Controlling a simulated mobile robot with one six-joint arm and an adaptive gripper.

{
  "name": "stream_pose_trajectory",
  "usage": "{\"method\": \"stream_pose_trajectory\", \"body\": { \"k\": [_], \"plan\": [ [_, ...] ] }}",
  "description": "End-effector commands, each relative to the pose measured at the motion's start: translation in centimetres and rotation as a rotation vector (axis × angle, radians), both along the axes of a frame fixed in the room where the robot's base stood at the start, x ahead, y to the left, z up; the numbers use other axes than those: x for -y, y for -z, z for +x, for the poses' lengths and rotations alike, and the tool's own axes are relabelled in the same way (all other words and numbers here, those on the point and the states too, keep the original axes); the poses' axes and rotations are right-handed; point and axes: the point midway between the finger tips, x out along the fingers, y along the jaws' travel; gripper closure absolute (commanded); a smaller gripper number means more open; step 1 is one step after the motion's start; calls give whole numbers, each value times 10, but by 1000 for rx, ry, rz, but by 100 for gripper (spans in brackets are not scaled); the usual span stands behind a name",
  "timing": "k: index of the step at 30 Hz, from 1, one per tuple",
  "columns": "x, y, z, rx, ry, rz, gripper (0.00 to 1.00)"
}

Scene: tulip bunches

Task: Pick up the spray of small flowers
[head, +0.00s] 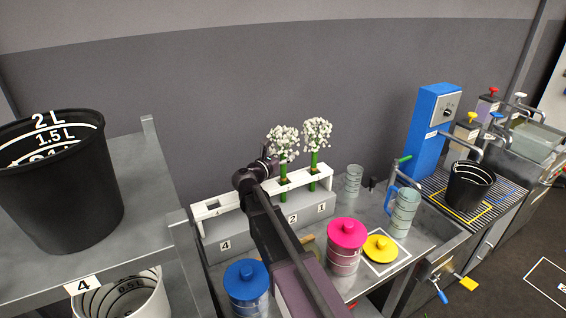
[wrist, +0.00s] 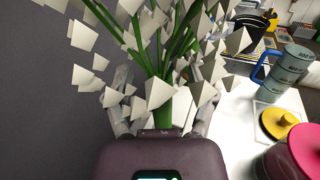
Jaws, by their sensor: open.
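Two sprays of small white flowers with green stems stand upright in a white rack (head: 232,204). The left spray (head: 283,138) is beside my gripper (head: 272,158); the right spray (head: 317,132) stands a little further right. In the wrist view, a spray's green stems (wrist: 163,62) rise in front of my gripper (wrist: 163,108), with white petals around both fingers. The fingers are apart, one on each side of the stem base. Petals partly hide the fingertips, and I cannot tell whether they touch the stem.
The rack's front shows numbers 4, 2 and 1; my arm covers part of it. A pink-lidded jar (head: 346,250), blue-lidded jar (head: 246,285), yellow lid (head: 380,248) and measuring jug (head: 404,214) stand nearby. A black bucket (head: 60,190) is on the left shelf. A grey wall rises behind.

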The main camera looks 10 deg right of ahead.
Motion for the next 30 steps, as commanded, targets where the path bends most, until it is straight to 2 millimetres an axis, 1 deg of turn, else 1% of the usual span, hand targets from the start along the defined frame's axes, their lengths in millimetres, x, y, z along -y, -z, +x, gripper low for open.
{"method": "stream_pose_trajectory", "body": {
  "k": [2, 3, 5, 6, 8, 9, 10, 23, 30],
  "plan": [
    [0, 0, 0, 0, 0, 0, 28],
    [0, 0, 0, 0, 0, 0, 34],
    [0, 0, 0, 0, 0, 0, 52],
    [0, 0, 0, 0, 0, 0, 64],
    [0, 0, 0, 0, 0, 0, 82],
    [0, 0, 0, 0, 0, 0, 94],
    [0, 0, 0, 0, 0, 0, 100],
    [0, -1, 0, 0, 0, 0, 100],
    [0, -10, 0, 0, 0, 0, 100]
  ]
}}
